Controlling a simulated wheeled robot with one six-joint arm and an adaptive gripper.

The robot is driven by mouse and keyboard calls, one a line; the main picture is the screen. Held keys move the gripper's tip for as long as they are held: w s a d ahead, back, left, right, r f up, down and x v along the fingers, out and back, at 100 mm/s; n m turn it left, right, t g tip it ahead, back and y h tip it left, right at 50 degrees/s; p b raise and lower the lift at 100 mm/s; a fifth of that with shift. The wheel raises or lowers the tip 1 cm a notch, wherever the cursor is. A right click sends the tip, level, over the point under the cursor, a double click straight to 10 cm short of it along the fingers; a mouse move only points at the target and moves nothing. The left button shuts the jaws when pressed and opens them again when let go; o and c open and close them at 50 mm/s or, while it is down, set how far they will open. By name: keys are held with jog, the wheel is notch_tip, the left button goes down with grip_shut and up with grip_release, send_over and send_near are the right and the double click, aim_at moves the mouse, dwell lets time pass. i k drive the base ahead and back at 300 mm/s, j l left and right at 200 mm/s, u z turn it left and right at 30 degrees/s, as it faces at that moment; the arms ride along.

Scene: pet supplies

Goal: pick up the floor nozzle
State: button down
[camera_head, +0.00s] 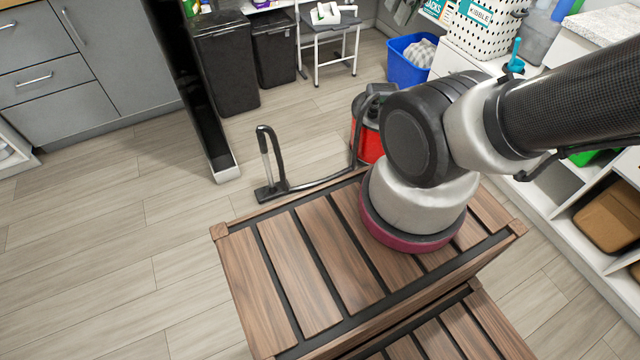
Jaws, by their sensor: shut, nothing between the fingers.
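The floor nozzle (267,194) looks like a small dark flat piece lying on the wooden floor, left of centre in the head view. A short black and grey tube with a curved top (265,150) stands up from it. A dark hose (320,184) runs along the floor from beside it to a red and black vacuum cleaner (367,135), partly hidden behind my arm. My arm's thick links cross the right side of the view. My gripper is not in this view.
A tall black panel with a pale foot (224,170) stands left of the nozzle. Dark bins (228,65), a small table (330,30) and a blue basket (403,72) are behind. White shelving (585,215) lines the right. Floor at left is clear.

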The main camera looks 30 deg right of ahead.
aim_at(271, 191)
jog(key=i, duration=0.9)
